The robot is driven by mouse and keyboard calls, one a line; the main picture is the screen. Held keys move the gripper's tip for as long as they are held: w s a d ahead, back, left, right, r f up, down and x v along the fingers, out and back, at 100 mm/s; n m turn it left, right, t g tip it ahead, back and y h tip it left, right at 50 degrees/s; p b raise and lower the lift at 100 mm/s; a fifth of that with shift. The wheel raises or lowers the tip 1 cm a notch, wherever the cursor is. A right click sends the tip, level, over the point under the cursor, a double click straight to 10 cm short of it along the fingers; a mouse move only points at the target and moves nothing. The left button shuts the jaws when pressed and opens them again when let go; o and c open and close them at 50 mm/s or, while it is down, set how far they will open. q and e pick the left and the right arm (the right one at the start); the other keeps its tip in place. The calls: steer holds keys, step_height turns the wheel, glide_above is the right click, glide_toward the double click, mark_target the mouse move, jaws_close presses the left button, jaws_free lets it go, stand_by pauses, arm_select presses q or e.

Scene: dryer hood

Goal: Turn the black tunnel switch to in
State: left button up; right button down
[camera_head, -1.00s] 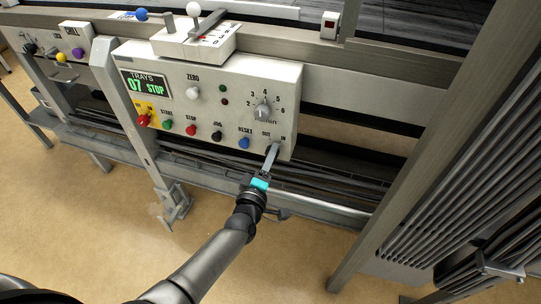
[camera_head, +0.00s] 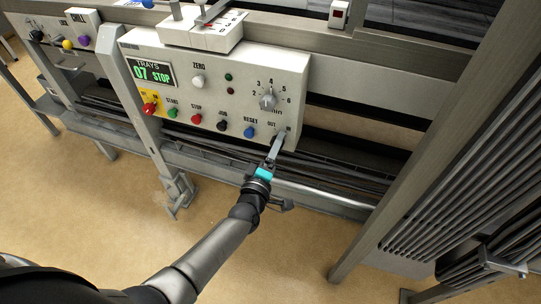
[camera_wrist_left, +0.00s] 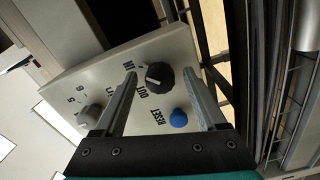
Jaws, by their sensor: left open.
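The black tunnel switch (camera_wrist_left: 158,77) is a round knob on the white control panel, between the labels IN and OUT in the left wrist view. Its white pointer mark faces the OUT side. My left gripper (camera_wrist_left: 160,73) is open, its two fingers on either side of the knob; I cannot tell whether they touch it. In the head view my left gripper (camera_head: 278,143) reaches the lower right corner of the control panel (camera_head: 228,103) and hides the switch. The right gripper is not in view.
A blue RESET button (camera_wrist_left: 178,118) sits close to the knob, near one finger. A grey dial (camera_head: 268,101) is above it, and several coloured buttons line the panel's lower edge. A metal rail (camera_head: 320,195) runs below the panel, and a slanted post (camera_head: 425,130) stands at right.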

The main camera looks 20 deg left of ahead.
arm_select(q)
steer(key=s+p, duration=0.3)
steer(key=s, duration=1.2)
steer(key=shift+a+p, duration=0.25)
steer(key=shift+p, duration=0.1)
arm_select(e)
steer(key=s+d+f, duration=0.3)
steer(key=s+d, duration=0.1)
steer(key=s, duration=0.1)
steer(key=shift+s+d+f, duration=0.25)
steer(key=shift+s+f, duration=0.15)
